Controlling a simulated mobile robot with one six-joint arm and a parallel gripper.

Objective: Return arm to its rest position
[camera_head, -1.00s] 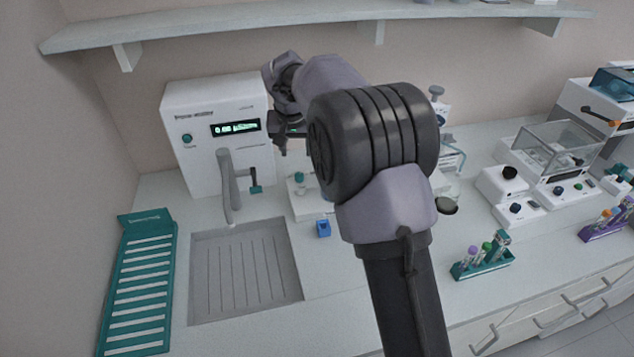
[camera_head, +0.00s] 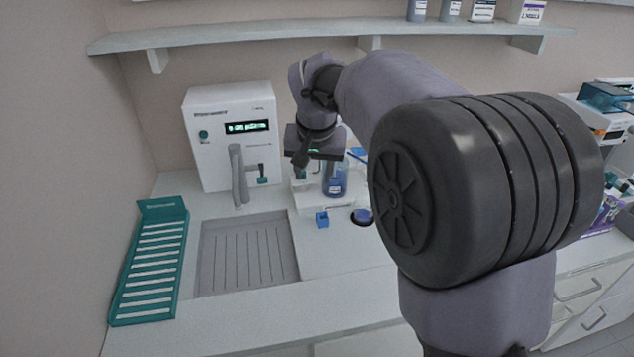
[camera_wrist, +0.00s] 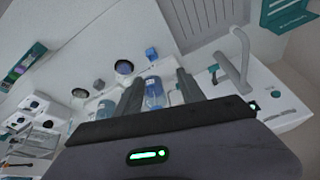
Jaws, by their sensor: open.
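My gripper (camera_head: 305,160) hangs at the end of my arm above the back of the bench, in front of the wall and right of the white water unit. In the wrist view my gripper (camera_wrist: 160,88) shows two dark fingers spread apart with nothing held between them. A blue-tinted bottle (camera_wrist: 153,92) is seen beyond the gap between the fingers. In the head view the blue bottle (camera_head: 335,182) stands on a white base just right of and below the gripper. My arm's large dark joint covers much of the bench on the right.
A white unit with a lit display (camera_head: 228,150) and a grey tap (camera_head: 239,175) stand behind the sink (camera_head: 248,255). A teal rack (camera_head: 150,270) lies at left. A small blue block (camera_head: 322,219) sits on the bench. A shelf (camera_head: 330,32) runs overhead.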

